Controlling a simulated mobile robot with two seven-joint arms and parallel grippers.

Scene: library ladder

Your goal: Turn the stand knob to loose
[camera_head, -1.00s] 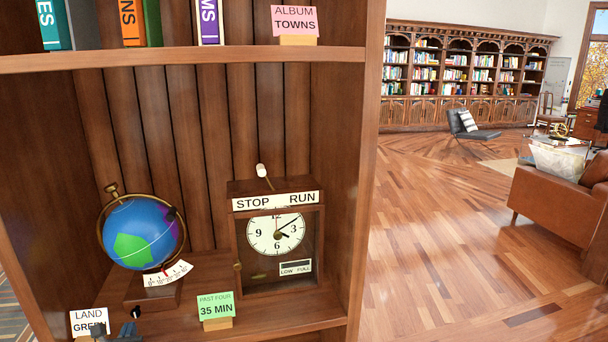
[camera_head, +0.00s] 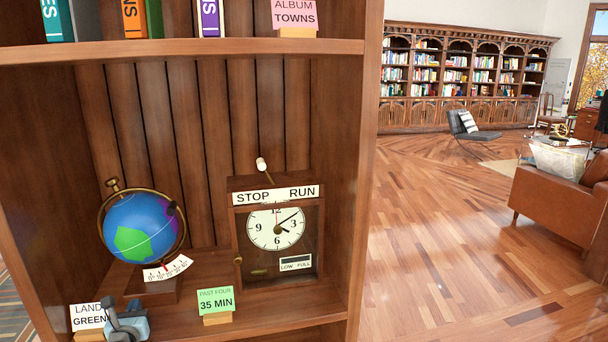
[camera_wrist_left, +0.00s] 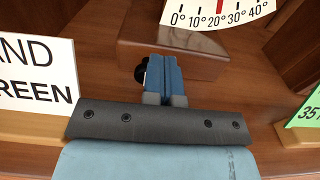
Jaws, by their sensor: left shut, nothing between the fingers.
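The globe (camera_head: 141,229) stands on a brown wooden stand (camera_head: 150,289) on the shelf. The small dark stand knob (camera_head: 133,305) shows at the stand's front, close to my left gripper (camera_head: 127,319). In the left wrist view, the black knob (camera_wrist_left: 141,72) peeks out left of my left gripper's blue fingers (camera_wrist_left: 165,73). The fingers are shut and empty, in front of the stand's face, and hide part of the knob. Contact cannot be told. The curved scale (camera_head: 168,269) has a red pointer near 20. My right gripper is not in view.
The LAND GREEN card (camera_head: 88,317) stands close left of the gripper. The green 35 MIN card (camera_head: 215,301) and the clock (camera_head: 277,240) with its STOP/RUN lever (camera_head: 264,169) are to the right. The shelf's side panel (camera_head: 352,190) bounds the right.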

